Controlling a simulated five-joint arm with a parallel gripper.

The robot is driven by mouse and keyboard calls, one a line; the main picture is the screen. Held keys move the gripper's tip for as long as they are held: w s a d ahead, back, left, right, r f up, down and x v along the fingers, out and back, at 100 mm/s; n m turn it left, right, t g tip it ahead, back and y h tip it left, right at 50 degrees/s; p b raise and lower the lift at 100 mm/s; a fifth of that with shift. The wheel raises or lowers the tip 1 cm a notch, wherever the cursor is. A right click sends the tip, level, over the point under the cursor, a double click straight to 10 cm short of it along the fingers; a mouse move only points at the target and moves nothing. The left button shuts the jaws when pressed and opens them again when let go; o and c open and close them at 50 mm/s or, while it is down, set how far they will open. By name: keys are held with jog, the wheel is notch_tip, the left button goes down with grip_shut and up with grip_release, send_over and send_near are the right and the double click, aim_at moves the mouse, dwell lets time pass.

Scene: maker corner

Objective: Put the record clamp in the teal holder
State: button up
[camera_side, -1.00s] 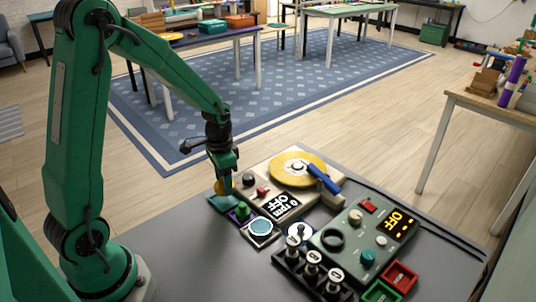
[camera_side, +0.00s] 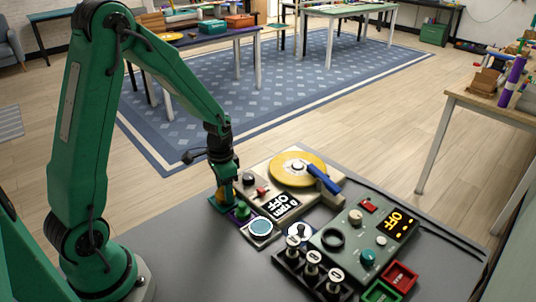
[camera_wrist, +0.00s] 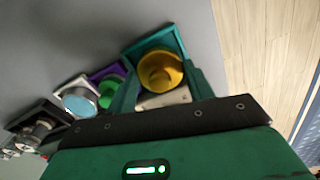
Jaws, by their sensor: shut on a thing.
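The record clamp, a yellow stepped knob (camera_wrist: 160,72), is between the fingers of my gripper (camera_wrist: 162,88), which is shut on it. In the wrist view the clamp is over the square teal holder (camera_wrist: 132,57), whose rim shows around its far side. Whether the clamp rests on the holder's floor or hangs just above it, I cannot tell. In the side view my gripper (camera_side: 225,198) points down at the table's far left edge, and hides most of the holder there.
A purple holder with a green knob (camera_side: 241,211) is close beside my gripper, then a holder with a pale blue disc (camera_side: 260,227). A turntable with a yellow record (camera_side: 297,168) and a green control box (camera_side: 370,237) stand right. The table's left front is clear.

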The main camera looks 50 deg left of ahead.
jog(key=shift+f, duration=0.45)
dwell(0.3)
jog(key=o, duration=1.2)
jog(key=shift+r, duration=3.5)
jog(key=shift+r, duration=0.1)
